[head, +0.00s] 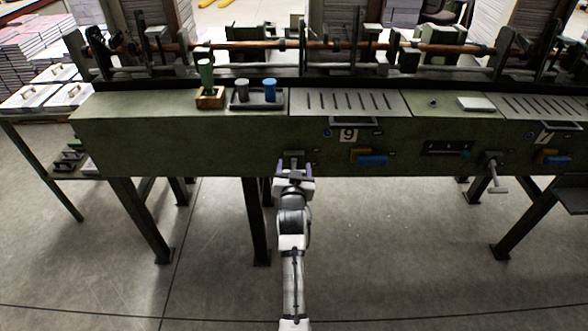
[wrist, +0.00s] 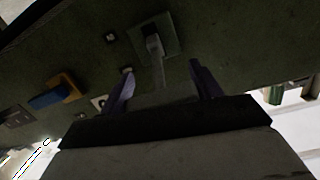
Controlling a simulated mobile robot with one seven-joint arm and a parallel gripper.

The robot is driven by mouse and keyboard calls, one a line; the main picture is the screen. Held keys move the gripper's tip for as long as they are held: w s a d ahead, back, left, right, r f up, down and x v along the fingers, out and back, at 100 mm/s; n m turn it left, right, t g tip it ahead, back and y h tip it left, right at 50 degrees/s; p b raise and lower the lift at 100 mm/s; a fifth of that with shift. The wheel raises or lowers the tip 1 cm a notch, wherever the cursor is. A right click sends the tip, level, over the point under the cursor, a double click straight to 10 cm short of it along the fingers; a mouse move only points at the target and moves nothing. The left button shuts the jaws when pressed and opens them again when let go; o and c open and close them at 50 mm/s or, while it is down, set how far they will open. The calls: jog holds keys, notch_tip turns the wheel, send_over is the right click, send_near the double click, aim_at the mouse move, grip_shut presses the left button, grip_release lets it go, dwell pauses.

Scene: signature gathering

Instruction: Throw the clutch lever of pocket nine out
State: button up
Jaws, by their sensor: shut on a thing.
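The pocket nine plate (head: 348,135) is on the green machine's front, above and right of my gripper (head: 295,172). The clutch lever (head: 293,158) stands out from a square plate just left of and below that number. In the wrist view its stem (wrist: 155,48) runs from the plate towards the space between my fingers (wrist: 164,88). My fingers are spread wide and shut on the lever's cross handle, one at each side. Much of the handle is hidden or dark.
A blue handle on a yellow mount (head: 370,158) is right of my gripper. Another T-shaped lever (head: 494,172) hangs farther right, near a second number plate (head: 544,138). A wooden block with a green-handled tool (head: 207,80) and a tray of pots (head: 256,103) sit on top.

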jog(key=o, duration=1.2)
jog(key=shift+r, duration=0.35)
jog(key=shift+o, duration=0.9)
jog(key=shift+f, duration=0.2)
jog(key=shift+s+f, duration=0.1)
jog(key=shift+s, duration=0.45)
jog(key=s+r+b, duration=0.1)
jog(key=s+b, duration=0.2)
jog(key=s, duration=0.9)
jog(key=shift+s+a+r, duration=0.2)
jog(key=shift+s+r, duration=0.1)
jog(key=shift+s, duration=0.05)
jog(key=shift+c, duration=0.2)
